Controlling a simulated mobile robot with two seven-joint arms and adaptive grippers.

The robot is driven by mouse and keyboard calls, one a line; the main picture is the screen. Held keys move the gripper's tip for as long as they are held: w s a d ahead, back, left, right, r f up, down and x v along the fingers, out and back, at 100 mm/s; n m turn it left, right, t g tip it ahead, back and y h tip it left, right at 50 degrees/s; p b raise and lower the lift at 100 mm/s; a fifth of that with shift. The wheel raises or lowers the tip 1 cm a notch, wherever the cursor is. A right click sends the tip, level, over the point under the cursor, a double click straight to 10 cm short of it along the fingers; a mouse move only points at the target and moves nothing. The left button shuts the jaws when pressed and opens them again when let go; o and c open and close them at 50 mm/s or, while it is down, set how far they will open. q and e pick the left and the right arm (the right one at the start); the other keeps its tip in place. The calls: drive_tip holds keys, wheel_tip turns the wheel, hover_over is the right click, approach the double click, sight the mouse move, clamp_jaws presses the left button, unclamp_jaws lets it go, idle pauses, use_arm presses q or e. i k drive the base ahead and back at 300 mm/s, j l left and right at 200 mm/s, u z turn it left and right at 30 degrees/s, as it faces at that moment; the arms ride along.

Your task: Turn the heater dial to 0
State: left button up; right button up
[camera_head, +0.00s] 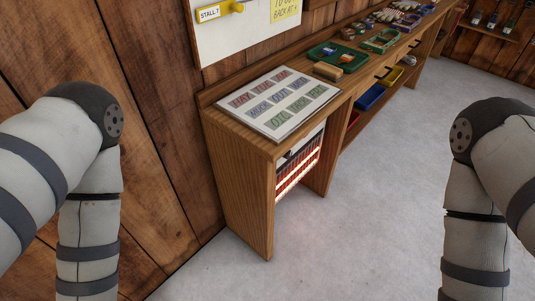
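A heater (302,163) with glowing orange-red bars stands under the near end of the wooden bench, partly hidden by the bench's end panel. A dark and pale strip shows along its upper part, but I cannot make out a dial or its setting. My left arm comes in at the left and my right arm at the right. Both forearms point down out of the frame, well apart from the heater, and neither gripper shows.
The wooden bench (234,185) runs along the wall toward the upper right. On it lie a board with word tiles (312,90), a green tray (323,52) and a brush (328,71). A blue bin (369,98) sits underneath. The grey floor (385,200) in front is clear.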

sight(289, 154)
drive_tip(key=j+z, duration=0.25)
drive_tip(key=j, duration=0.3)
drive_tip(key=k+l, duration=0.25)
drive_tip(key=i+l+u, duration=0.15)
drive_tip(key=i+l, duration=0.15)
drive_tip(key=l, duration=0.15)
drive_tip(key=i+l+u, duration=0.15)
drive_tip(key=i+l, duration=0.15)
drive_tip(key=l, duration=0.2)
drive_tip(key=i+l+u, duration=0.15)
drive_tip(key=l, duration=0.35)
drive_tip(key=i+l+u, duration=0.1)
drive_tip(key=l, duration=0.35)
drive_tip(key=l+u, duration=0.15)
drive_tip(key=l, duration=0.35)
drive_tip(key=l+u, duration=0.1)
drive_tip(key=l, duration=0.35)
drive_tip(key=k+l+u, duration=0.15)
drive_tip(key=l, duration=0.3)
